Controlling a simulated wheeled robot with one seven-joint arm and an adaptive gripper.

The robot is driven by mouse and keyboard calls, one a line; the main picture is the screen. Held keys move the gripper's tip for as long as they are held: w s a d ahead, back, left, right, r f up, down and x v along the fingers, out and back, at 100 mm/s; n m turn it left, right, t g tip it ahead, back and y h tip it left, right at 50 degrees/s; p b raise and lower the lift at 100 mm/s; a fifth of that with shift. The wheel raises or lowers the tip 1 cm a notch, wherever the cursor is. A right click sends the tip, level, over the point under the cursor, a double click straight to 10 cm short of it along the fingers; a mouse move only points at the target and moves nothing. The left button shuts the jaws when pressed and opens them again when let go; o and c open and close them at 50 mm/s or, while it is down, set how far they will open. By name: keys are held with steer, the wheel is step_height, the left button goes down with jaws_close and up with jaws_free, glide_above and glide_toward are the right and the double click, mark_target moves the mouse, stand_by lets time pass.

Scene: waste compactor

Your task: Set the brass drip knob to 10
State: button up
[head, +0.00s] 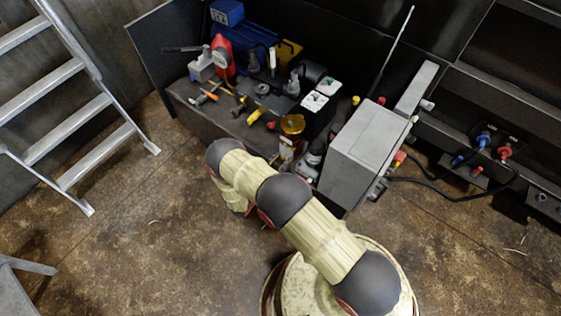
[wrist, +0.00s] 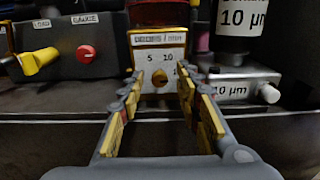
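The brass drip knob (wrist: 159,78) is small and round, on a white-faced panel (wrist: 160,42) with yellow edges in the wrist view. The numbers 5 and 10 show above the knob, 5 to the left and 10 to the right. Which number the knob points at is too small to tell. My gripper (wrist: 160,82) is open, with its two fingers reaching forward on either side of the knob. Nothing is seen held between them. In the head view an amber-topped unit (head: 291,126) stands at the bench front beyond my arm; my gripper is hidden there.
Left of the panel is a dark box with a yellow lever (wrist: 38,61) and a red knob (wrist: 86,52). Right is a grey block marked 10 µm (wrist: 232,89) under a labelled cylinder (wrist: 243,15). A large grey cabinet (head: 365,145) stands right of my arm.

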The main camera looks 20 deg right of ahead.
steer(key=shift+c, duration=1.2)
jaws_close()
